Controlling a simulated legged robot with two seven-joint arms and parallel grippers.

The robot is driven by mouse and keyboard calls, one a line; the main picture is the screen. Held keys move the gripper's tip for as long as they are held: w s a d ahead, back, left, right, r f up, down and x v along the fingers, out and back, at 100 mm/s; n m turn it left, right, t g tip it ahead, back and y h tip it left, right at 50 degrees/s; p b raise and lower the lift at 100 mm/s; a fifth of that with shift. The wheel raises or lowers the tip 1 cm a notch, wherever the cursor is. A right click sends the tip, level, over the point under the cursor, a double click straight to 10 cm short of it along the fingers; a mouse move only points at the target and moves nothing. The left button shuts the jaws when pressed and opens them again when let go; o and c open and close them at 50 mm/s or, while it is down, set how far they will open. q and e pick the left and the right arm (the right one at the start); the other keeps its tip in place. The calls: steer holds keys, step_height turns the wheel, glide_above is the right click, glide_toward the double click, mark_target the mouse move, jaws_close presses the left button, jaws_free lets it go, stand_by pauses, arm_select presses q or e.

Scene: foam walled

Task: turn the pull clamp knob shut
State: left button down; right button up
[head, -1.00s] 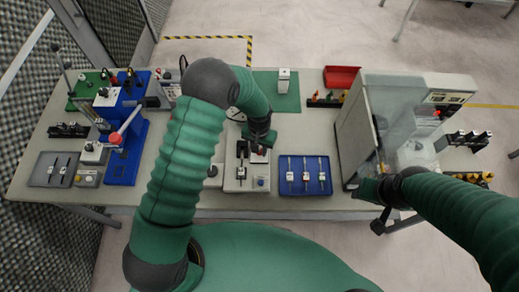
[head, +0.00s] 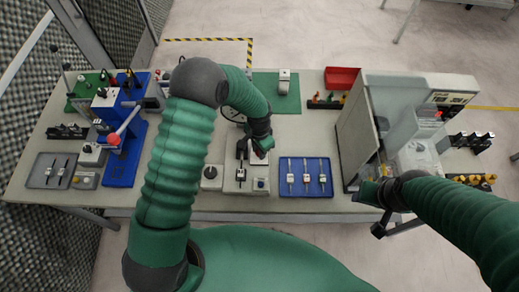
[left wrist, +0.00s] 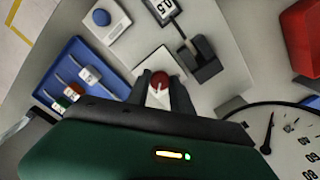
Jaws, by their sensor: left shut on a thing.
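The red knob (left wrist: 160,80) shows in the left wrist view on a pale block. My left gripper (left wrist: 162,88) has its two dark fingers on either side of the knob, shut on it. In the head view my left gripper (head: 262,153) points down at the back right of the grey fixture (head: 232,185), and the knob is mostly hidden there. My right arm comes in from the right, and its gripper (head: 381,212) is by the glass-fronted cabinet; its finger state is unclear.
A blue tray (head: 306,162) with several small parts lies right of the fixture. A round dial (left wrist: 290,140) is close to my left gripper. A black block (left wrist: 203,60) stands beside the knob. The cabinet (head: 352,130) stands farther right.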

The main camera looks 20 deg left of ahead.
arm_select(q)
steer(key=shift+w+r, duration=0.1)
steer(key=c, duration=1.4)
jaws_free()
steer(key=shift+o, duration=1.3)
steer(key=shift+a, duration=0.1)
steer(key=shift+r, duration=0.35)
step_height(320, 180, up, 16)
steer(key=b, duration=0.2)
steer(key=shift+b, duration=0.4)
